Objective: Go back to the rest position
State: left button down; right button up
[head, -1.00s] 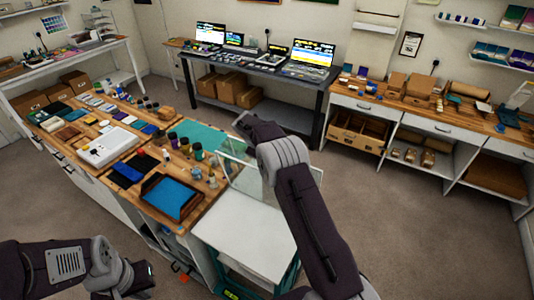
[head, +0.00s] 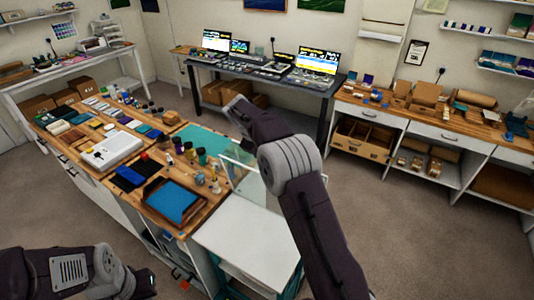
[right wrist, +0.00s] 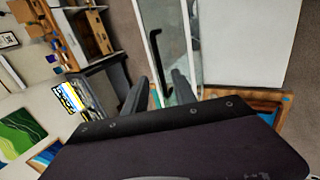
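A clear panel with a black handle (right wrist: 158,48) shows behind the fingers; I cannot tell the distance. My left arm lies low at the bottom left of the head view, beside the bench front. Its fingers cannot be made out.
A blue-lined tray (head: 147,196), several bottles and a green mat (head: 200,138) are on the bench. A white-topped cabinet (head: 246,236) stands at its near end, by the clear panel (head: 240,180). A monitor desk (head: 262,77) is behind. Open floor (head: 400,225) lies right.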

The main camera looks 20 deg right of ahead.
jog(key=shift+f, duration=0.15)
jog(key=s+a+f+m+g+y+b, duration=0.1)
jog(key=s+a+f+m+b, duration=0.1)
jog(key=s+f, duration=0.4)
jog(key=s+a+f+m+y+b, duration=0.2)
jog(key=s+f+b, duration=0.3)
jog(key=s, duration=1)
jog(key=s+a+f+m+g+y+b, duration=0.1)
jog(key=s+a+f+m+y+b, duration=0.1)
jog(key=s+f, duration=0.7)
jog(key=shift+s+a+f+m+g+b, duration=0.15)
jog(key=shift+s+a+m+g+b, duration=0.15)
jog(key=shift+s+a+m+b, duration=0.6)
